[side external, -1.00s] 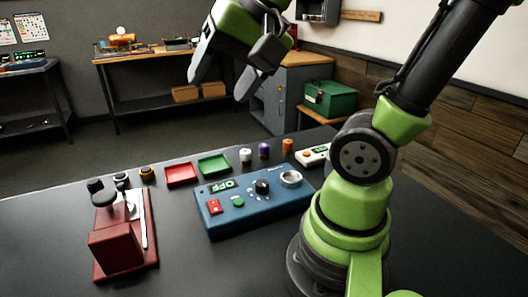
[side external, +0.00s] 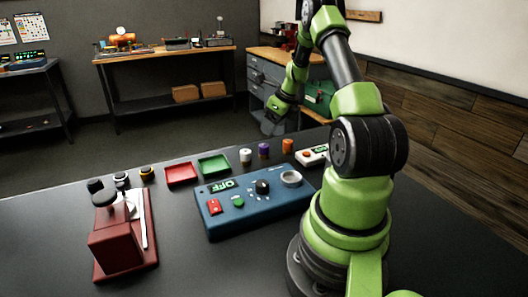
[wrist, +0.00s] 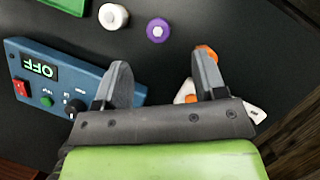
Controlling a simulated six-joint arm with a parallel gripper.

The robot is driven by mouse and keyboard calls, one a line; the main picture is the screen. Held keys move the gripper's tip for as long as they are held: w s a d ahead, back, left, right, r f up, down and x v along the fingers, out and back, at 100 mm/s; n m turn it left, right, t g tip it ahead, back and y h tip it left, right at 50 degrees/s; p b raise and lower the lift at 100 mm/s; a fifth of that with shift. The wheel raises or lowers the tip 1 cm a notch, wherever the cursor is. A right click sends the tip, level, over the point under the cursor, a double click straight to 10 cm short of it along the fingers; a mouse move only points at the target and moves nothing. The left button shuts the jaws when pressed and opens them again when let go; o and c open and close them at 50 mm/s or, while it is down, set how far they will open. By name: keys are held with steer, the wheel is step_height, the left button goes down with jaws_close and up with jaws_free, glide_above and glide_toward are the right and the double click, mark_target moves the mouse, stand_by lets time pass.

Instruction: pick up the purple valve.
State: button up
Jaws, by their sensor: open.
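The purple valve (side external: 264,150) stands upright on the dark table, between a white valve (side external: 245,155) and an orange valve (side external: 288,145). In the wrist view the purple valve (wrist: 158,30) lies beyond the fingertips, roughly centred between them. My gripper (side external: 270,124) is raised above and behind the row of valves, pointing down. In the wrist view my gripper (wrist: 161,66) is open with nothing between its fingers. Its right finger partly covers the orange valve (wrist: 207,50).
A blue control box (side external: 255,208) stands in front of the valves. A white device (side external: 313,155) with an orange button lies to their right. Red (side external: 181,173) and green (side external: 214,166) trays are to the left.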

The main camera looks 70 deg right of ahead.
mark_target(265, 145)
steer(key=x, duration=0.9)
steer(key=shift+s+a+f, duration=0.1)
steer(key=shift+s+a, duration=0.05)
steer(key=shift+a, duration=0.1)
steer(key=c, duration=1.1)
